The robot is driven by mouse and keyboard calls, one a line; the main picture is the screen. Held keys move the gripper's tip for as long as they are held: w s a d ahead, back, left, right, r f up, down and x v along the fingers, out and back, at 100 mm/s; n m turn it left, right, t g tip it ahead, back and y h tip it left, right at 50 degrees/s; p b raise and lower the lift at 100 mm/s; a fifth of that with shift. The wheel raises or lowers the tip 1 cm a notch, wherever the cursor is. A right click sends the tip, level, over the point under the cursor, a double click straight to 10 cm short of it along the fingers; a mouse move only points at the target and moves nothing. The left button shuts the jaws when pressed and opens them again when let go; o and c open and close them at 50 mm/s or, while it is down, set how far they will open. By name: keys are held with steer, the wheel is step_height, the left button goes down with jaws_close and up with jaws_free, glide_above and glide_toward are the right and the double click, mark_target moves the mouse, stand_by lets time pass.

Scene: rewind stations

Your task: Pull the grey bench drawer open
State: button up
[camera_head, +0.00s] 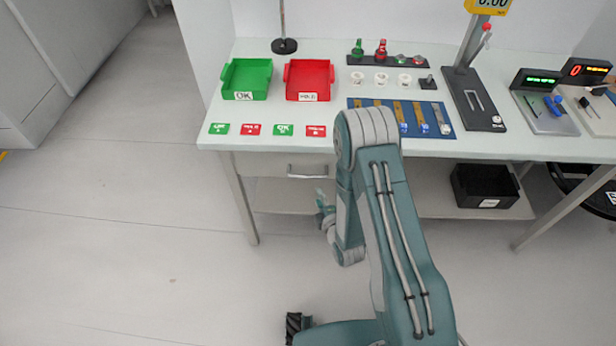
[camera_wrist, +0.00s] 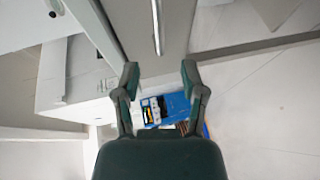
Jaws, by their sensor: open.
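The grey bench drawer (camera_head: 272,163) hangs under the left part of the bench top and looks shut, its front about level with the bench edge. Its pale bar handle (camera_head: 307,169) shows in the head view, with my arm to its right. In the wrist view, the grey drawer front (camera_wrist: 178,25) fills the top middle, and the silver handle (camera_wrist: 156,28) runs up the picture. My gripper (camera_wrist: 160,74) is open and empty. The handle lines up between its fingers but lies beyond the tips, apparently untouched. In the head view my gripper (camera_head: 325,208) is small and partly hidden by my arm.
The bench top (camera_head: 330,111) carries a green tray (camera_head: 247,79), a red tray (camera_head: 309,80) and a blue tool mat (camera_head: 433,131). A lower shelf (camera_head: 285,196) holds a black bin (camera_head: 486,184). A bench leg (camera_head: 240,200) stands left of my gripper. Floor to the left is clear.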

mark_target(308, 176)
steer(key=x, duration=1)
jaws_close()
